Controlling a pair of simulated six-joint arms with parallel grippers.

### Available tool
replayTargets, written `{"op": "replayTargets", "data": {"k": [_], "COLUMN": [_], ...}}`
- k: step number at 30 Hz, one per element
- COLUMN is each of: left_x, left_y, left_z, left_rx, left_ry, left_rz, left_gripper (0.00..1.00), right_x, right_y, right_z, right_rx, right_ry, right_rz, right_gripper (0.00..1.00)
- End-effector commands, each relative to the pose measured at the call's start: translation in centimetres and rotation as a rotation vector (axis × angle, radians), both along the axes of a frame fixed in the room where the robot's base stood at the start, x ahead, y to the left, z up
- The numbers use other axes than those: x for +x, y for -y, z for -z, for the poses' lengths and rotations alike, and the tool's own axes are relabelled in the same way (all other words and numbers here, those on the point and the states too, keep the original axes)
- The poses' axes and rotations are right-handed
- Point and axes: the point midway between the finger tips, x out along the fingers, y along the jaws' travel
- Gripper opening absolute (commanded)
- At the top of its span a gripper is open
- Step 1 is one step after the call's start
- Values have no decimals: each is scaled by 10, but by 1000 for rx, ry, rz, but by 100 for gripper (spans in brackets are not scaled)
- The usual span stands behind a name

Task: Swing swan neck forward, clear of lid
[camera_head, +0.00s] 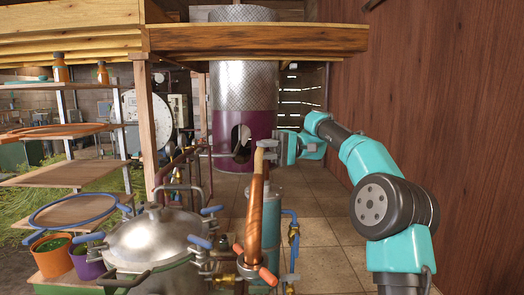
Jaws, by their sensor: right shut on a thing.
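The swan neck (256,215) is a copper pipe that stands nearly upright at the middle front, its upper end paler. My right gripper (270,150) comes from the right and is shut on the swan neck near its top. The domed steel lid (153,236) sits on the still pot at lower left. In this picture the swan neck stands to the right of the lid, with no overlap of the dome. A joint with red-orange handles (262,272) is at the swan neck's foot. My left gripper is not in view.
A teal cylinder (266,200) with blue pipes stands just behind the swan neck. Several blue-handled clamps surround the lid. A purple and metal column (243,100) rises behind. A wooden wall (450,100) bounds the right. The tiled floor (325,225) is open at right of centre.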

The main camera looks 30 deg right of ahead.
Motion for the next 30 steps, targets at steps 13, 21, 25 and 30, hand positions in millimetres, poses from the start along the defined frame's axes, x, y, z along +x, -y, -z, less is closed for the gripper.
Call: {"op": "replayTargets", "data": {"k": [13,21,25,30], "left_x": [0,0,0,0], "left_y": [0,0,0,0], "left_z": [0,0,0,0], "left_rx": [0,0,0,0], "left_ry": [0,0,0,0], "left_rz": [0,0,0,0], "left_gripper": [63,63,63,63], "right_x": [-1,0,0,-1], "right_y": [1,1,1,2], "right_z": [-1,-4,-13,-27], "right_rx": [-1,0,0,0], "right_ry": [0,1,3,4], "right_rz": [3,3,3,5], "right_gripper": [47,47,47,47]}}
